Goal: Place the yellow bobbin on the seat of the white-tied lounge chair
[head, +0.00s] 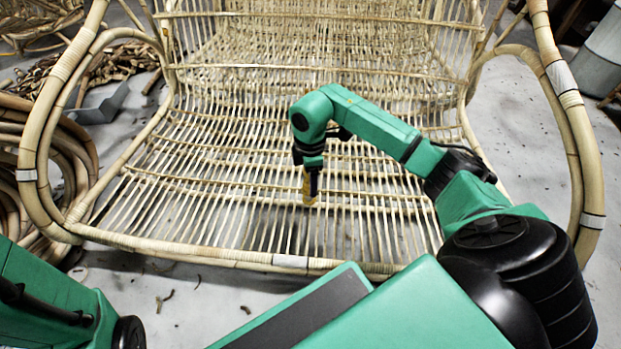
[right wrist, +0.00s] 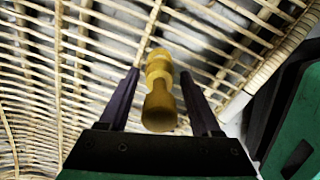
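The yellow bobbin (head: 309,189) is upright at the seat of the lounge chair, its lower end at the slats. In the right wrist view the bobbin (right wrist: 159,92) stands between the fingers, with a narrow gap on each side. My right gripper (head: 311,172) points down over the seat, open around the bobbin. The rattan lounge chair (head: 180,237) has white ties, such as the front-rail tie (head: 290,261) and the right-arm tie (head: 561,77). Its slatted seat (head: 220,205) is otherwise bare. My left gripper is out of view; only part of my left arm shows at lower left.
Coiled rattan (head: 75,150) lies left of the chair. A pale bin (head: 605,55) stands at upper right. The chair's curved arms rise on both sides of the seat.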

